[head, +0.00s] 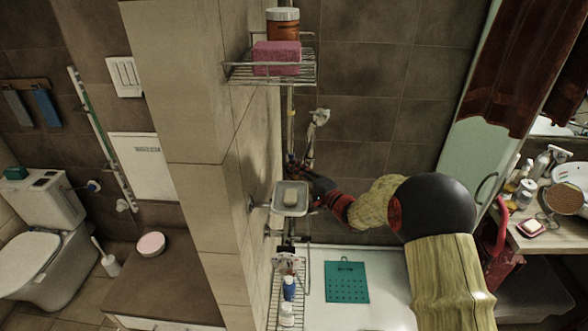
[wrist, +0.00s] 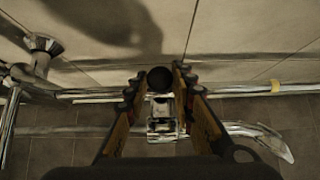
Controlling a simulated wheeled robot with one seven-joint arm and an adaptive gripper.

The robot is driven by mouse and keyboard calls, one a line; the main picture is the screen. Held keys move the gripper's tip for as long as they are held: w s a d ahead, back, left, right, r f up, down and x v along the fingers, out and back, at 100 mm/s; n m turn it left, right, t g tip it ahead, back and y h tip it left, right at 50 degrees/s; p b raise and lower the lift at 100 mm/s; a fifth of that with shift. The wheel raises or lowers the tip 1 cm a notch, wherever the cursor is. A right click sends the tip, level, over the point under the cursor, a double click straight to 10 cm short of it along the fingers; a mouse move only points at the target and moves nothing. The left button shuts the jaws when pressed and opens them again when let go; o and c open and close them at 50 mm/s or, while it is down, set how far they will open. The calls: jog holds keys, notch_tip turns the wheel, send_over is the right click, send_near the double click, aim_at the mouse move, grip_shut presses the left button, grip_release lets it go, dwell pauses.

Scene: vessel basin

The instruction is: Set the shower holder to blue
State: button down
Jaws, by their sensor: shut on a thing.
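The shower holder (wrist: 163,122) is a chrome block with a round black knob (wrist: 160,78), on a thin chrome rail (wrist: 95,92). My gripper (wrist: 159,82) is shut on the knob, one finger on each side. In the head view my gripper (head: 311,187) is at the vertical rail, and it and my arm partly hide the holder. The hand shower (wrist: 245,131) sits at the holder, and its head (head: 319,117) shows above my gripper. A yellow band (wrist: 276,87) marks the rail, apart from the holder.
A soap dish (head: 290,208) sticks out close to the left of my gripper. A wire shelf (head: 270,80) with a pink sponge and a jar hangs above. A tiled wall corner (head: 200,130) stands at the left. A teal mat (head: 346,282) lies below.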

jog(key=shift+s+a+f, duration=0.1)
jog(key=shift+f, duration=0.1)
jog(key=c, duration=2)
grip_release()
jog(key=o, duration=0.5)
jog(key=shift+a+r, duration=0.1)
jog(key=shift+a, duration=0.15)
jog(key=shift+c, duration=0.2)
jog(key=shift+d, duration=0.15)
jog(key=v, duration=1.2)
jog(key=shift+r, duration=0.1)
